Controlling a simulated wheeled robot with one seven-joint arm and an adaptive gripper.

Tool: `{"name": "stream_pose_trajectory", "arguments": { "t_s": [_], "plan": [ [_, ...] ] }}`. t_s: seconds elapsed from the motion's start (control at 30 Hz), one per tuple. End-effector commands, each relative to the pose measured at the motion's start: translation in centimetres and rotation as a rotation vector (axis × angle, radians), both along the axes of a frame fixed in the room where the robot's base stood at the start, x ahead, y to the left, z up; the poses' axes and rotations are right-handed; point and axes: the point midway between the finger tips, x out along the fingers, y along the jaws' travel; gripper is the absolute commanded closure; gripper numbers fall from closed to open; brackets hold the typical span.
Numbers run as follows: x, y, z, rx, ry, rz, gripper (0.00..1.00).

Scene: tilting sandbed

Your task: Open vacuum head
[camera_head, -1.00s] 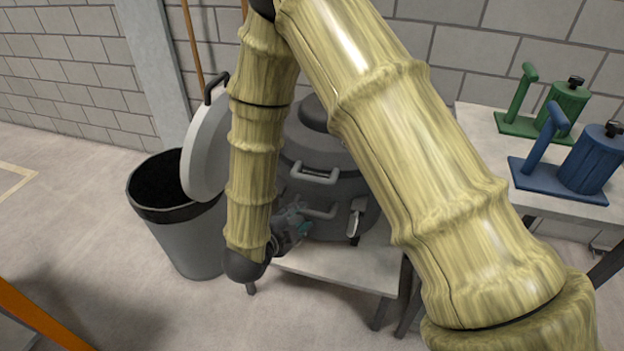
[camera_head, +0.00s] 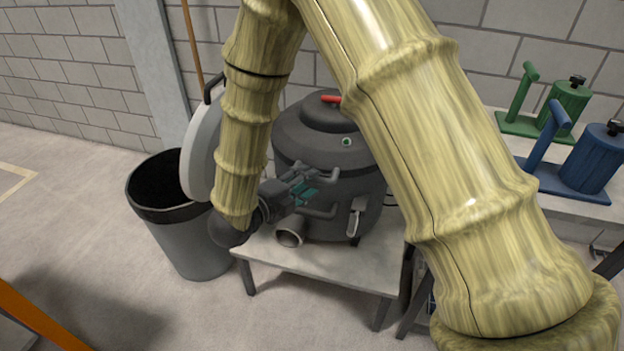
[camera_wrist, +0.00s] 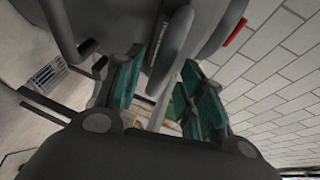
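The dark grey vacuum (camera_head: 345,185) stands upright on a small white table. Its head (camera_head: 318,125) sits on top of the drum, with a red part (camera_head: 331,99) and a green button (camera_head: 347,142). A latch (camera_head: 356,212) is on the drum's right front. My gripper (camera_head: 303,188) is at the drum's left front, beside the handles. In the wrist view its teal-padded fingers (camera_wrist: 152,88) are apart, with a grey handle bar (camera_wrist: 172,50) showing beyond and between them. I cannot tell whether they touch it. My arm hides part of the vacuum's left side.
The white table (camera_head: 330,262) has free room at its front. A bin (camera_head: 190,245) with a raised lid (camera_head: 200,150) stands at left. Green (camera_head: 566,105) and blue (camera_head: 590,160) devices stand on a table at right. A brick wall is behind.

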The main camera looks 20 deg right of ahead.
Motion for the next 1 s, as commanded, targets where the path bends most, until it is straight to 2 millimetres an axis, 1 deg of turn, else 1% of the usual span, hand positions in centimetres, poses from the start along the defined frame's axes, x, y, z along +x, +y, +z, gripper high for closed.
{"name": "stream_pose_trajectory", "arguments": {
  "t_s": [0.1, 0.3, 0.63, 0.67, 0.8, 0.87, 1.0],
  "plan": [
    [0.8, -1.3, -0.3, 0.0, 0.0, -0.001, 0.61],
    [1.5, -2.4, -0.6, 0.0, 0.001, 0.001, 0.61],
    [1.7, -2.6, -0.6, 0.0, 0.001, 0.001, 0.61],
    [1.7, -2.6, -0.6, 0.0, 0.001, 0.001, 0.65],
    [1.7, -2.6, -0.6, 0.0, 0.001, 0.001, 0.9],
    [1.7, -2.6, -0.6, 0.0, 0.001, 0.001, 1.0],
    [1.7, -2.6, -0.6, 0.0, 0.001, 0.001, 1.0]
  ]
}}
